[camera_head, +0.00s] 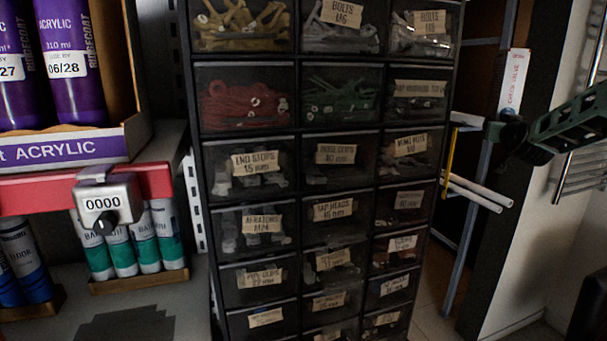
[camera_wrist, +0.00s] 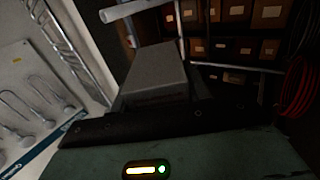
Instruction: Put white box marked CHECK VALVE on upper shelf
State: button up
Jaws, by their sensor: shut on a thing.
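The white box (camera_head: 514,82) marked CHECK VALVE in red stands upright at the right of the head view. My gripper (camera_head: 506,130) is shut on its lower part. In the wrist view the box (camera_wrist: 155,75) looks grey in shadow and sits between the dark fingers. At the left of the head view is a rack with a red-edged upper shelf (camera_head: 40,197), which bears a carton of purple ACRYLIC tubes (camera_head: 72,60). The box is well away to the right of this rack, with the drawer cabinet between them.
A black cabinet of labelled small-part drawers (camera_head: 335,155) fills the middle. White pipes (camera_head: 475,192) stick out near the box.

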jog(key=s+a+f+n+y+b, duration=0.15)
jog(key=s+a+f, duration=0.3)
jog(key=f, duration=0.55)
jog(key=s+a+f+y+b, duration=0.15)
jog(key=s+a+f, duration=0.35)
jog(key=f, duration=0.6)
jog(key=s+a+f+n+y+b, duration=0.1)
jog(key=s+a+f+b, duration=0.2)
jog(key=a+f, duration=0.55)
jog(key=s+a+f+n+y+b, duration=0.1)
jog(key=s+a+f+y, duration=0.15)
jog(key=s+f, duration=1.85)
jog(key=s, duration=0.1)
jog(key=shift+s+a+f+t+h, duration=0.3)
jog(key=shift+a+t+h, duration=0.1)
jog(key=shift+h, duration=0.05)
